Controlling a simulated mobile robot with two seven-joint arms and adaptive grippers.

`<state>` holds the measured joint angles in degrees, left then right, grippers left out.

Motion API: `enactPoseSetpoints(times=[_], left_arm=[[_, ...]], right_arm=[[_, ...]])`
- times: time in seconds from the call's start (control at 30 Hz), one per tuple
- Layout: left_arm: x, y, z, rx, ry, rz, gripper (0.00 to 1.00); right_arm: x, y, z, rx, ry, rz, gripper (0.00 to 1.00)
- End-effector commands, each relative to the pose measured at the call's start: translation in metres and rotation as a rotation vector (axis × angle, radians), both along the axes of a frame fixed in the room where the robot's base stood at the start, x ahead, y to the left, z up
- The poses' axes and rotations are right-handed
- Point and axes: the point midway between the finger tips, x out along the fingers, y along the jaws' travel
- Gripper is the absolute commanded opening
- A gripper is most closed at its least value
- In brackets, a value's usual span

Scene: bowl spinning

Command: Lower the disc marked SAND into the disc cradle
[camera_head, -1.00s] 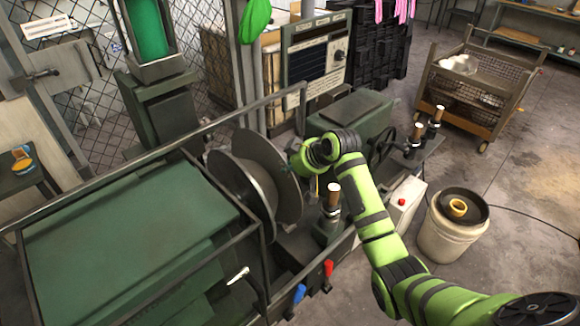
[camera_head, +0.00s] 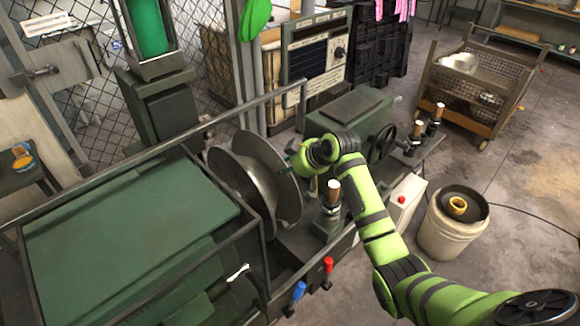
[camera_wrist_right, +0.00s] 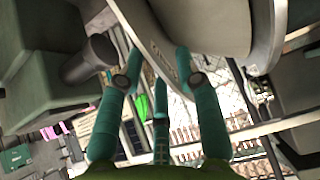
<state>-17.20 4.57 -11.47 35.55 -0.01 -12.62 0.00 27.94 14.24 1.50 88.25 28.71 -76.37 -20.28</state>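In the head view two large grey metal discs (camera_head: 232,180) stand on edge, side by side, at the machine's middle. Faint lettering shows on the rim, too blurred to read as SAND. I cannot make out the disc cradle for certain; the discs and my arm hide what is under them. My left gripper is out of view.
A green machine housing (camera_head: 120,240) fills the lower left. A rail (camera_head: 200,128) runs behind the discs. A wooden-topped post (camera_head: 333,205) stands close to the right of the discs. A bucket (camera_head: 450,225) and a wheeled cart (camera_head: 475,85) stand at right on open floor.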

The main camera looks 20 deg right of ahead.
Motion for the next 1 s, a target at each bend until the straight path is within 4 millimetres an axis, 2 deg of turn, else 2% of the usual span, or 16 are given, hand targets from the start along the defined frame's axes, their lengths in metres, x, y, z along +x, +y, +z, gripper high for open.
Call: enactPoseSetpoints(times=[0.1,0.27,0.7,0.83,1.0], left_arm=[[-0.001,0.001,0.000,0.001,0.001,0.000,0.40],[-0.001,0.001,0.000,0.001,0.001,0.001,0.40],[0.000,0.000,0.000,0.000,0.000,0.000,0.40],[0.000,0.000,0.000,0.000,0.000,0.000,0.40],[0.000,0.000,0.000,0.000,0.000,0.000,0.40]], right_arm=[[-0.002,0.000,-0.003,-0.002,0.009,0.000,0.35],[-0.008,-0.003,0.007,-0.001,0.005,-0.001,0.35],[-0.063,-0.024,0.072,-0.004,0.000,-0.001,0.35],[-0.073,-0.027,0.083,-0.002,-0.001,-0.001,0.35],[-0.078,-0.028,0.088,0.000,0.001,0.001,0.35]])
